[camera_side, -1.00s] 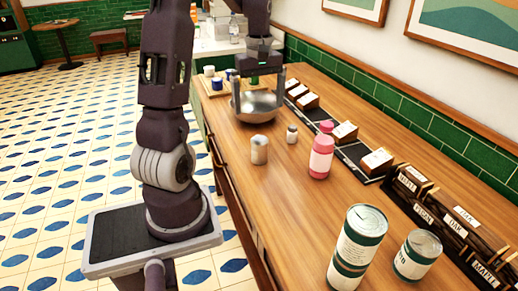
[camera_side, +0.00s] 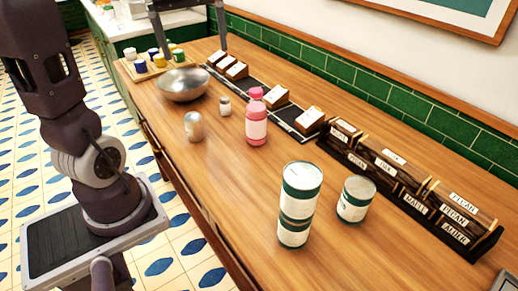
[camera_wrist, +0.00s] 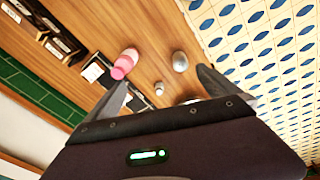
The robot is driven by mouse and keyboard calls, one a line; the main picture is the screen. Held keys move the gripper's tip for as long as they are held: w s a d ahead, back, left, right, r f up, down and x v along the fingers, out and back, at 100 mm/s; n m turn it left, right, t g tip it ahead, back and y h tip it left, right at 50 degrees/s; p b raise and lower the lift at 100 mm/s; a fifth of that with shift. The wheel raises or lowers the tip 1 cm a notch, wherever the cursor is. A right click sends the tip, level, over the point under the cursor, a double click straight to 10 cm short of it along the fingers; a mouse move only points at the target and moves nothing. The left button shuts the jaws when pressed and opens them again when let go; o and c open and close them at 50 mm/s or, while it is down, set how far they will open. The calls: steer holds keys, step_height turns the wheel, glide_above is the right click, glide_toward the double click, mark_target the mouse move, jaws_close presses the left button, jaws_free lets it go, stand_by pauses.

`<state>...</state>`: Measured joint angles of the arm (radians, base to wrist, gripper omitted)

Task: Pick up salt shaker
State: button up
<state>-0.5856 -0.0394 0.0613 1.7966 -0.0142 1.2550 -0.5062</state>
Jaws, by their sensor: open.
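A small shaker with a grey cap (camera_side: 225,105) stands upright on the wooden counter, between the metal bowl and a pink bottle. It also shows in the wrist view (camera_wrist: 159,88). A larger silvery canister (camera_side: 194,126) stands nearer the counter's front edge, and in the wrist view (camera_wrist: 180,61). I cannot read a label on either, so which is the salt shaker is not certain; the small one looks most like it. My gripper (camera_side: 192,50) is open and empty, above and beyond the bowl, apart from both. Its fingers spread wide in the wrist view (camera_wrist: 163,78).
The metal bowl (camera_side: 183,84) lies between my gripper and the shakers. The pink bottle (camera_side: 256,118) stands close right of the small shaker. Labelled boxes (camera_side: 400,180) line the wall side. Front-middle counter is clear.

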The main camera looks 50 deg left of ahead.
steer(key=s+d+m+t, duration=0.1)
steer(key=s+d+m, duration=0.2)
steer(key=d, duration=0.3)
steer(key=s+d+f+m+t, duration=0.1)
steer(key=s+d+m, duration=0.2)
steer(key=d+m, duration=0.2)
steer(key=shift+d+t, duration=0.4)
steer(key=shift+d, duration=0.75)
steer(key=s+d+f+m, duration=0.1)
steer(key=s+d+f+m+t, duration=0.1)
steer(key=s+d+m, duration=0.1)
steer(key=s+d+f+m, duration=0.1)
steer(key=s+m, duration=0.1)
steer(key=shift+s+d+f+t+h, duration=0.15)
steer(key=shift+d+f+t+h, duration=0.15)
steer(key=shift+d, duration=0.1)
steer(key=c, duration=0.4)
steer(key=shift+s, duration=0.1)
steer(key=shift+c, duration=0.9)
